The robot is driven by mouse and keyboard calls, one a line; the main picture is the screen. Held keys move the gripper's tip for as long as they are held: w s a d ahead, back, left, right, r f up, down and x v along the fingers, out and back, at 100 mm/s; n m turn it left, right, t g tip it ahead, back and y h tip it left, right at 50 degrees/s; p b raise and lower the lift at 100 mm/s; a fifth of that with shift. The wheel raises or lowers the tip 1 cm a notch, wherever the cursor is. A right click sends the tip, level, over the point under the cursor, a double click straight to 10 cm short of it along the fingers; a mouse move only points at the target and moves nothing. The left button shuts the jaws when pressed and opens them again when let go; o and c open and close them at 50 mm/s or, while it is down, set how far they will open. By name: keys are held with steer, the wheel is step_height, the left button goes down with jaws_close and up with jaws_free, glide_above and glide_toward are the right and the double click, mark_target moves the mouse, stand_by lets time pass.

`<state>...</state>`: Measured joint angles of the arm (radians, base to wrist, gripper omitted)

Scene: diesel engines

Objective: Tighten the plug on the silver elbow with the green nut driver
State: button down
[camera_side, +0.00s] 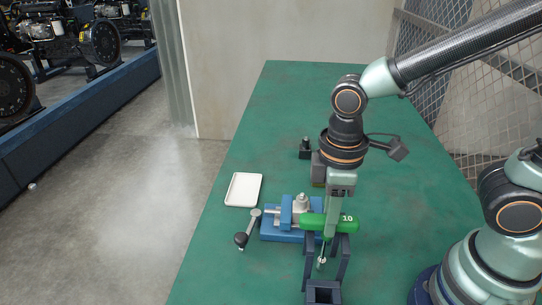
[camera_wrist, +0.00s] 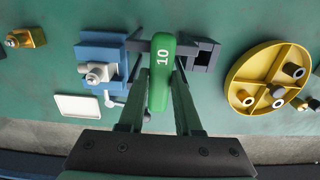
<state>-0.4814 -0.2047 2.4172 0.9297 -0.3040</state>
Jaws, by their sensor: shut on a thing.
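The green nut driver (camera_side: 314,222), marked 10, has a crosswise handle and a thin shaft pointing down. My gripper (camera_side: 331,229) is shut on its handle, which also shows between my fingers in the wrist view (camera_wrist: 161,72). The shaft's lower end hangs between the uprights of a dark stand (camera_side: 323,291); I cannot tell whether it touches it. The silver elbow (camera_side: 301,203) sits in a blue vise (camera_side: 283,236), just left of and behind the driver in the side view. The elbow (camera_wrist: 97,73) is left of the handle in the wrist view. The plug is too small to tell apart clearly.
A dark post block (camera_side: 305,150) stands behind. The wrist view shows a round yellow tray (camera_wrist: 262,57) at right and a brass fitting (camera_wrist: 27,38) at left.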

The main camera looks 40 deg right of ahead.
step_height(320, 180, up, 16)
steer(key=shift+f, duration=0.25)
stand_by(1.0)
steer(key=shift+w, duration=0.1)
steer(key=w+d+r, duration=0.3)
steer(key=w+d, duration=0.2)
steer(key=w, duration=0.6)
step_height(320, 180, down, 8)
steer(key=shift+w+r, duration=0.15)
steer(key=shift+w, duration=0.05)
stand_by(0.5)
steer(key=shift+d+f, duration=0.1)
steer(key=shift+f, duration=0.85)
stand_by(1.4)
